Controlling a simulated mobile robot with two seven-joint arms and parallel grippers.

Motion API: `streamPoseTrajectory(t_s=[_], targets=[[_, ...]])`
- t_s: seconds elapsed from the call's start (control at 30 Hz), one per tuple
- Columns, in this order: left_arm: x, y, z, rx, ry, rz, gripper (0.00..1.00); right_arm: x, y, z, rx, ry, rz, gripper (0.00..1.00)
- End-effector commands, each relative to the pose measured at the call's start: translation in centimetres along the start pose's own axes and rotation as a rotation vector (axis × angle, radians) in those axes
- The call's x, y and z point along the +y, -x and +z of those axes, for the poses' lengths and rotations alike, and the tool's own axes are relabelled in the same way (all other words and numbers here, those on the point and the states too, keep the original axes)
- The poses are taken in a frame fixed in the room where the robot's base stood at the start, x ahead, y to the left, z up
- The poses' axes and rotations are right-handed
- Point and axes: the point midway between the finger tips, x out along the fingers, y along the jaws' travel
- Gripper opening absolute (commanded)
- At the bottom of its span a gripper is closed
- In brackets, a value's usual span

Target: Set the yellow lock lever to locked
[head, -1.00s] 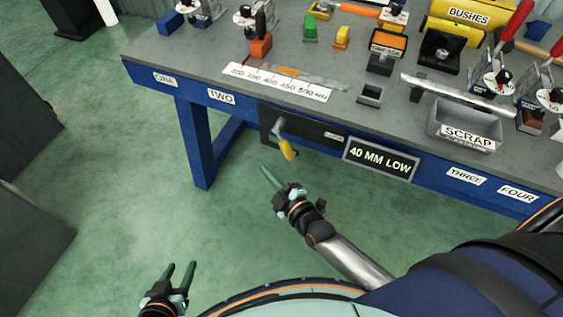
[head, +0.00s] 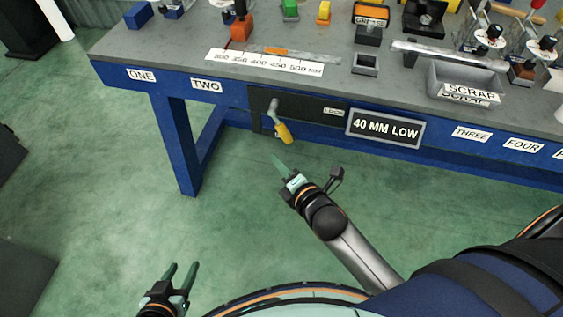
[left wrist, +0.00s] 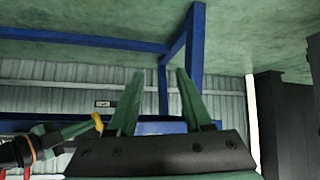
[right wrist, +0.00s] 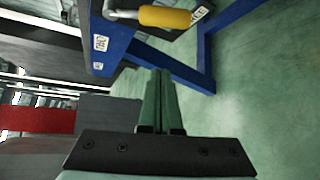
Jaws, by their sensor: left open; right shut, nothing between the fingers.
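The yellow lock lever (head: 282,133) hangs from a grey pivot on a dark plate (head: 310,114) on the front of the blue bench, its handle pointing down and slightly right. Its yellow grip (right wrist: 165,17) also shows at the top of the right wrist view, and a small yellow part (left wrist: 98,122) shows in the left wrist view. My right gripper (head: 279,162) is shut and empty, just below the lever and apart from it. My left gripper (head: 182,268) is open and empty, low at the left over the floor, far from the lever.
The bench top (head: 150,50) carries a ruler strip (head: 265,62), a scrap bin (head: 465,84) and several fixtures. A "40 MM LOW" sign (head: 385,128) is right of the lever plate. A blue bench leg (head: 178,145) stands to the left. The floor before the bench is clear.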

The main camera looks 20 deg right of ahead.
Motion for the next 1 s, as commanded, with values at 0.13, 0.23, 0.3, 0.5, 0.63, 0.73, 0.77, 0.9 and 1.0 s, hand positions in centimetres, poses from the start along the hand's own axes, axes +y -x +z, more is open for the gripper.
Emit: streamPoseTrajectory(t_s=[0.13,0.23,0.3,0.5,0.63,0.73,0.77,0.9,1.0], targets=[[-0.1,-0.5,1.1,-0.008,0.001,-0.001,0.5,-0.1,-3.1,-0.1,0.0,-0.002,0.004,0.0],[-0.2,-0.8,1.6,-0.012,0.002,-0.004,0.5,-0.1,-5.1,-0.1,0.0,-0.002,0.004,0.0],[-0.6,-0.8,0.7,0.027,-0.004,-0.015,0.5,-0.2,-6.5,-0.1,0.0,-0.003,0.003,0.0],[-0.8,-0.6,-0.8,0.069,-0.015,-0.02,0.5,0.1,-6.7,2.0,0.0,0.002,0.001,0.0],[-0.7,-0.6,-0.5,0.057,-0.012,-0.017,0.5,0.0,-6.3,3.1,0.001,0.0,0.002,0.0],[-0.7,-0.6,-0.3,0.051,-0.011,-0.016,0.5,0.0,-6.1,3.6,0.002,-0.002,0.001,0.0],[-0.7,-0.6,-0.3,0.05,-0.01,-0.016,0.5,0.0,-6.1,3.6,0.002,-0.002,0.0,0.0],[-0.7,-0.7,-0.2,0.049,-0.01,-0.015,0.5,0.0,-6.0,3.7,0.002,-0.002,0.0,0.0],[-0.7,-0.7,-0.2,0.048,-0.01,-0.015,0.5,0.0,-6.0,3.7,0.002,-0.002,0.001,0.0]])
